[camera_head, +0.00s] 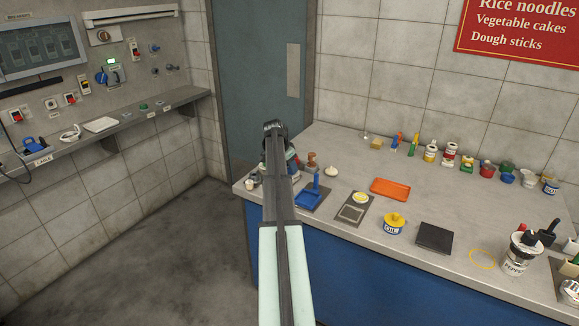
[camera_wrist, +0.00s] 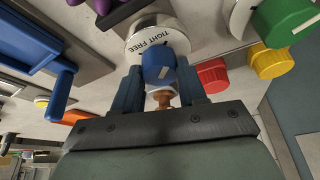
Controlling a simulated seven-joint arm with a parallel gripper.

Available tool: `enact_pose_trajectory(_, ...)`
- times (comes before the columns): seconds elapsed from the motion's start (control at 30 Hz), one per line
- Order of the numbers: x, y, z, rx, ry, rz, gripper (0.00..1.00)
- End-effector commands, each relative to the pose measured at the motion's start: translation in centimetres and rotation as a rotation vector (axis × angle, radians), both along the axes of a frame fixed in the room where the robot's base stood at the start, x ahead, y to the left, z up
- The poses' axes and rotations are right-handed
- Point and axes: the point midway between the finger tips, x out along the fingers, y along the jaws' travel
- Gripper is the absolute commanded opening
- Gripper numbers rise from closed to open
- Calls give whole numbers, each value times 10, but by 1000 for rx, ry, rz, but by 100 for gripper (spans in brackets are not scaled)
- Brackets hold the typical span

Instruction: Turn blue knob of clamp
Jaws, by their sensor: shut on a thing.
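The blue knob (camera_wrist: 157,62) shows in the wrist view, with a light pointer mark on its face. It sits in front of a round white dial plate (camera_wrist: 150,38) lettered "TIGHT" and "FREE". My gripper (camera_wrist: 159,70) is shut on the blue knob, one finger on each side. The mark points towards the lower right of the knob's face. In the head view my arm covers the knob and the gripper, near the counter's left end. The clamp's body cannot be made out clearly.
Green (camera_wrist: 282,18), yellow (camera_wrist: 272,62) and red (camera_wrist: 212,76) knobs lie close to the right in the wrist view. A blue frame with a handle (camera_wrist: 61,95) is at left. An orange tray (camera_head: 390,189) and a yellow-lidded tin (camera_head: 394,224) stand on the counter (camera_head: 340,255).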

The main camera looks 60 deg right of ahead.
Motion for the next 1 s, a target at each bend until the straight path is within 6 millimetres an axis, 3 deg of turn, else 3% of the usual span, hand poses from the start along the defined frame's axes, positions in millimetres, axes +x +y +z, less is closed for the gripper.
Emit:
enact_pose_trajectory(0.37,-2,1,0,0,0,149,11)
enact_pose_trajectory(1.0,-6,0,0,-1,-2,740,11)
